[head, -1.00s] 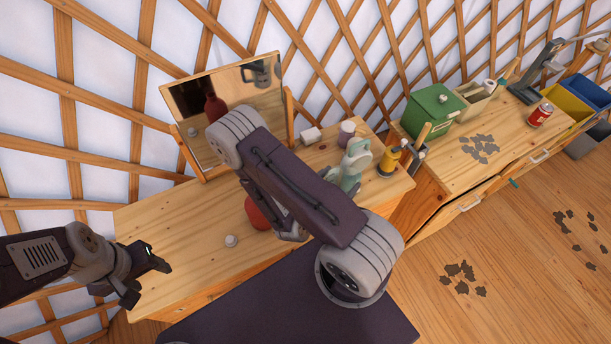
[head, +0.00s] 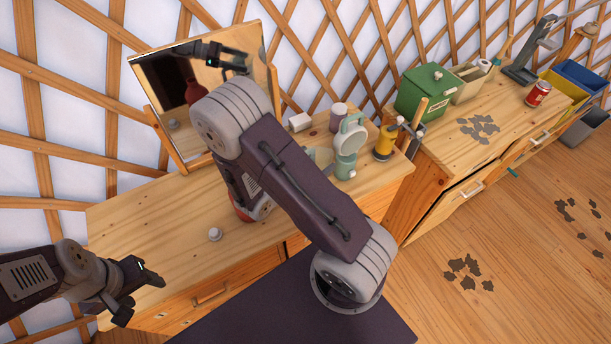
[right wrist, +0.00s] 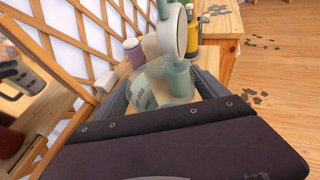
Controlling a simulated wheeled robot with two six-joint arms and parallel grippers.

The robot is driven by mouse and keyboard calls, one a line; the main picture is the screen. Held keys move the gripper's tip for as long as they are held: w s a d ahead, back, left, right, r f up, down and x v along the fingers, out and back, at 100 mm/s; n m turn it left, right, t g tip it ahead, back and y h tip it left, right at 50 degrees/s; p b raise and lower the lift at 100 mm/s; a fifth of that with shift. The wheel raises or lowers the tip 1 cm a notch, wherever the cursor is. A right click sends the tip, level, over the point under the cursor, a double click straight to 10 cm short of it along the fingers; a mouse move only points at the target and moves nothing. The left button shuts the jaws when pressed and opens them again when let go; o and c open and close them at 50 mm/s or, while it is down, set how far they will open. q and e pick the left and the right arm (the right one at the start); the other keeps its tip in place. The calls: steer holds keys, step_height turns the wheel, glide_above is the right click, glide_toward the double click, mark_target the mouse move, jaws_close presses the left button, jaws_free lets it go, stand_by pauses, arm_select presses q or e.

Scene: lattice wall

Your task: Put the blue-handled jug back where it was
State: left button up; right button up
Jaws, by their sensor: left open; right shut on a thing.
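A clear, see-through jug (right wrist: 148,88) stands between the fingers of my right gripper (right wrist: 161,84) in the right wrist view, and the gripper is shut on it. A pale part of the jug (head: 321,158) shows past my right forearm in the head view. Its blue handle cannot be made out. My right gripper is hidden behind my own arm in the head view. A pale green stand with a round disc (head: 348,142) is close beside the jug, and I cannot tell if they touch. My left gripper (head: 145,292) is open and empty by the worktop's front left.
The wooden worktop (head: 150,222) holds a tilted mirror (head: 170,100), a white knob-like thing (head: 215,234), a white block (head: 299,122), a mauve-grey jar (head: 338,116) and a yellow bottle (head: 385,143). A red vessel is mostly hidden by my arm. The worktop's left part is mostly clear.

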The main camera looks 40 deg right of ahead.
steer(key=w+f, duration=0.1)
steer(key=f, duration=0.2)
steer(key=w+a+f, duration=0.1)
steer(key=f, duration=0.1)
steer(key=shift+w+f+p, duration=0.15)
steer(key=shift+w+p, duration=0.2)
steer(key=shift+w+f, duration=0.2)
steer(key=shift+s+f, duration=0.1)
steer(key=o, duration=1.7)
steer(key=shift+c, duration=0.2)
steer(key=shift+o, duration=1.3)
steer(key=shift+a, duration=0.1)
arm_select(q)
steer(key=shift+w+r, duration=0.25)
steer(key=shift+r, duration=0.2)
